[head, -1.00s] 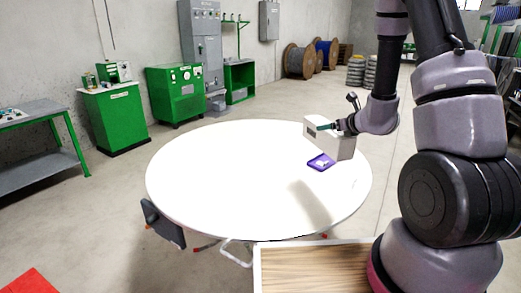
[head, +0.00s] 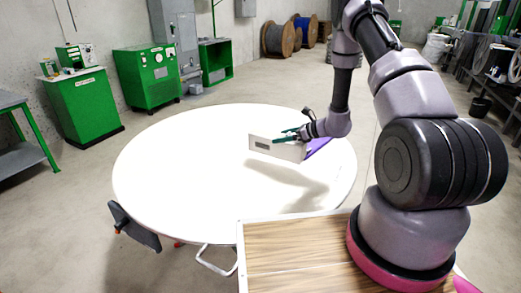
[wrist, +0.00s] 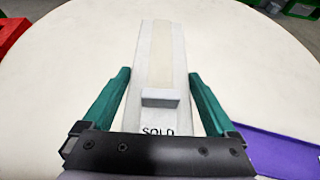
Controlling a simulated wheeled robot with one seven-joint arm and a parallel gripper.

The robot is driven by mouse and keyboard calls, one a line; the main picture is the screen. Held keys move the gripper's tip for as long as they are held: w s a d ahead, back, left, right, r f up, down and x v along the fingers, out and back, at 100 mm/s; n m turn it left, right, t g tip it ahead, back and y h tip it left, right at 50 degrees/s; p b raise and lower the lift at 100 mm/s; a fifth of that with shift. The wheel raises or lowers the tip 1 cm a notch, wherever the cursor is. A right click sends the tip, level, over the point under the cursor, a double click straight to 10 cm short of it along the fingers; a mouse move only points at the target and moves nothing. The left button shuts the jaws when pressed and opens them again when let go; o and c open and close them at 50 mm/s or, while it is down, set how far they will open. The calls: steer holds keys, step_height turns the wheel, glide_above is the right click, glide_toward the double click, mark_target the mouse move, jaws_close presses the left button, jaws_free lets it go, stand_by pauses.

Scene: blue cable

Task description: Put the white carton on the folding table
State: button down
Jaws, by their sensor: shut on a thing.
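The white carton (head: 277,148) is in my gripper (head: 290,135), above the right part of the round white folding table (head: 190,180). A shadow lies on the table below it, and it looks clear of the top. In the wrist view the carton (wrist: 162,60) runs away from me between the two green fingers of my gripper (wrist: 162,85), with a pale strip along it and the word SOLD near my end. The carton hides part of the tabletop.
A purple flat thing (head: 318,146) lies on the table beside the carton; it also shows in the wrist view (wrist: 280,150). The left and front of the tabletop are bare. A dark object (head: 134,226) is at the table's front left edge. Green cabinets (head: 147,75) stand behind.

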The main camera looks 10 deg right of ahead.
mark_target(282, 153)
steer(key=shift+f, duration=3.9)
steer(key=shift+f, duration=0.15)
jaws_free()
